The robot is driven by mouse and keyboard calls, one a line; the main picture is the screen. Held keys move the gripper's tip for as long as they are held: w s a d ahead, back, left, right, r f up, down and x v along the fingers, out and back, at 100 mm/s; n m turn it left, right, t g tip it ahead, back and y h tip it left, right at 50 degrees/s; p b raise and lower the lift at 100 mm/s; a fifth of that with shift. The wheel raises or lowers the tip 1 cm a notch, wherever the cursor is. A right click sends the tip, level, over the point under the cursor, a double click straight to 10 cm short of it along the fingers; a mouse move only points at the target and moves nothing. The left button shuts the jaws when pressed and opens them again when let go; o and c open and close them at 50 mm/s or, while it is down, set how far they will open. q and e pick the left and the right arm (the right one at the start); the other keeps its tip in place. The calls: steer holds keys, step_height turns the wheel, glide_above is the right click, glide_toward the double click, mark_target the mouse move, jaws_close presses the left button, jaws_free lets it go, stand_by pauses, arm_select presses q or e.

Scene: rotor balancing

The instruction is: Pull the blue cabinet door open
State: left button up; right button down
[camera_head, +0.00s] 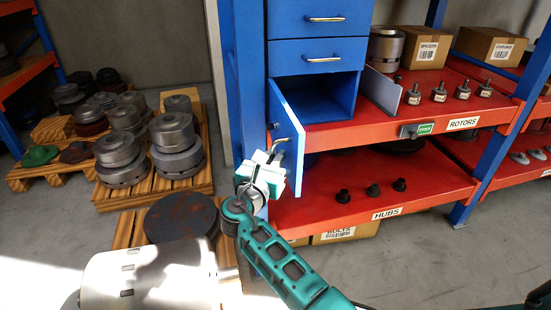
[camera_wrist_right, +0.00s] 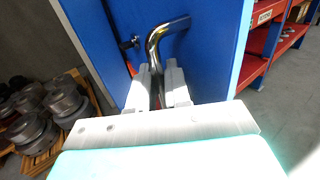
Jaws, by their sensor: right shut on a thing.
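The blue cabinet door (camera_head: 287,135) stands ajar below two drawers, swung out from the cabinet, with the blue compartment (camera_head: 318,95) behind it partly visible. Its bent metal handle (camera_head: 280,147) is on the door's outer face. My right gripper (camera_head: 262,167) is at the handle, with its fingers on both sides of the bar. In the right wrist view the door (camera_wrist_right: 215,50) fills the middle, and the handle (camera_wrist_right: 157,45) runs down between the fingers of my right gripper (camera_wrist_right: 160,88), which is shut on it. My left gripper is not in view.
Red shelves marked rotors (camera_head: 400,132) and hubs (camera_head: 350,205) stand right of the door. Pallets with metal rotors (camera_head: 172,135) lie at the left. A dark disc (camera_head: 180,219) lies on a pallet near my arm. Grey floor (camera_head: 430,250) is clear at the lower right.

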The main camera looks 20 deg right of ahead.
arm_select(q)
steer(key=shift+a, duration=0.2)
arm_select(e)
steer(key=shift+w+a, duration=0.1)
steer(key=shift+a, duration=0.15)
steer(key=c, duration=1.3)
jaws_free()
